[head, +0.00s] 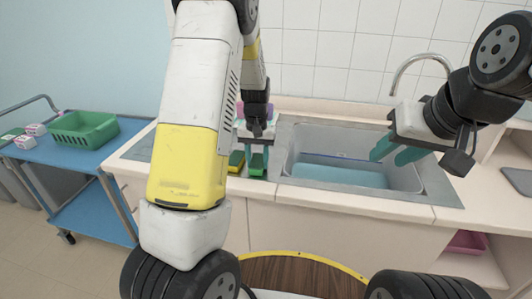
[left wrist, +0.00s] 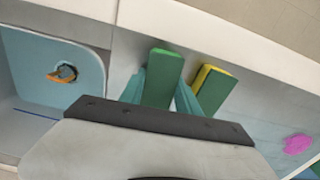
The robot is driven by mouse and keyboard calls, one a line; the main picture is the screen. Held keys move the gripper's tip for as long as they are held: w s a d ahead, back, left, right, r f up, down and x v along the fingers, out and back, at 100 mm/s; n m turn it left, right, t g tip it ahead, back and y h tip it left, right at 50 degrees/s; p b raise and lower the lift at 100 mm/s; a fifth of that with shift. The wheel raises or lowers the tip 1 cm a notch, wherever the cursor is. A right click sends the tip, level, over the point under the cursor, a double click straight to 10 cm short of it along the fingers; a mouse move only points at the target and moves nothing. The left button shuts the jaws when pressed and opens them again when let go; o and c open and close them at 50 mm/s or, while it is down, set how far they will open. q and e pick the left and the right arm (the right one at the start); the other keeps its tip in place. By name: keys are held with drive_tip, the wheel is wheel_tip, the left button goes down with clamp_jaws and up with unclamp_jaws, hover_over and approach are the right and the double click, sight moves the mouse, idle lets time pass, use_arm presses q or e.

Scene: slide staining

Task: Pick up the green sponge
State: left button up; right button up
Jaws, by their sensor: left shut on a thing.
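The green sponge (head: 258,163) is at the counter strip just left of the sink. It also shows in the left wrist view (left wrist: 164,74), upright between the two teal fingers. My left gripper (head: 257,150) is shut on it from above. I cannot tell whether the sponge still touches the surface. A second sponge, green with a yellow side (head: 236,160), stands just beside it, apart from the held one; it shows in the left wrist view (left wrist: 214,88). My right gripper (head: 397,152) hangs over the right part of the sink, open and empty.
The sink (head: 345,176) has a pale blue bottom, with its faucet (head: 420,62) behind. A blue cart (head: 85,155) at the left carries a green basket (head: 83,130) and small boxes. A pink item (left wrist: 298,143) lies near the sponges. The right counter has free room.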

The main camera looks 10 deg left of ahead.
sight(258, 162)
use_arm(q)
drive_tip(key=shift+r, duration=0.45)
drive_tip(key=r, duration=0.2)
drive_tip(key=shift+s+d+r, duration=0.15)
drive_tip(key=shift+s+r, duration=0.15)
drive_tip(key=shift+r, duration=0.1)
drive_tip(key=s+d, duration=0.2)
drive_tip(key=s, duration=0.5)
drive_tip(key=s+d+r, duration=0.1)
drive_tip(key=s+d, duration=0.1)
drive_tip(key=s, duration=0.5)
drive_tip(key=shift+s+d+r, duration=0.15)
drive_tip(key=shift+s+d, duration=0.15)
drive_tip(key=shift+d, duration=0.1)
drive_tip(key=o, duration=0.5)
drive_tip(key=c, duration=0.4)
